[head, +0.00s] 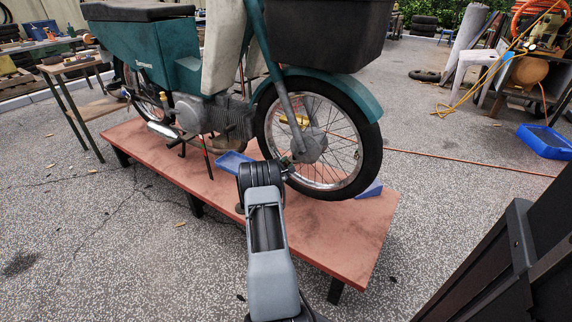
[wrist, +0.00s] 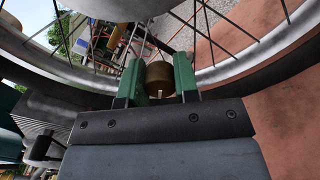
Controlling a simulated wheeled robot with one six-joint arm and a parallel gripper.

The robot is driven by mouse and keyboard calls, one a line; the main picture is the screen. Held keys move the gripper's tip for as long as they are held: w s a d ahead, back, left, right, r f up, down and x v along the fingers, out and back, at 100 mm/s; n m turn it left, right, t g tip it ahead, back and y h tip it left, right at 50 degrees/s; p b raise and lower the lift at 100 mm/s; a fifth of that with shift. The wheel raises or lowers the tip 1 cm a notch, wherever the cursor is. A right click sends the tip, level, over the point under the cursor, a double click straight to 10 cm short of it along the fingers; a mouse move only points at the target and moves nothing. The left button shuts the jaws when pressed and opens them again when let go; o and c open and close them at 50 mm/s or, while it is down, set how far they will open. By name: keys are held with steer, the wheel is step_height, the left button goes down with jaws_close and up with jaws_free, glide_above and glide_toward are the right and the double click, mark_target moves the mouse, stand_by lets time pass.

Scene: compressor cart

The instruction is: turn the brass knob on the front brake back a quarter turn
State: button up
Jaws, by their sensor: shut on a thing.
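The brass knob (wrist: 159,76) shows in the wrist view as a short brown-gold cylinder between the two green fingers of my gripper (wrist: 159,82). The fingers are shut on it, one on each side. In the head view my gripper (head: 287,168) reaches to the hub of the front wheel (head: 309,146), where the front brake is. The knob cannot be made out there, and how far it is turned cannot be told.
The teal moped (head: 160,62) stands on a red platform (head: 335,235). Spokes and the wheel rim (wrist: 70,72) lie close around my gripper in the wrist view. Blue wedges touch the tyre area. A blue crate (head: 545,141) lies on the ground at right; the pavement between is mostly clear.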

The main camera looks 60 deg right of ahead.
steer(key=n, duration=0.8)
steer(key=shift+n, duration=0.4)
steer(key=n+p, duration=0.1)
steer(key=n, duration=0.3)
steer(key=shift+w, duration=0.1)
steer(key=shift+n+p, duration=0.45)
steer(key=shift+n, duration=1.55)
steer(key=o, duration=0.9)
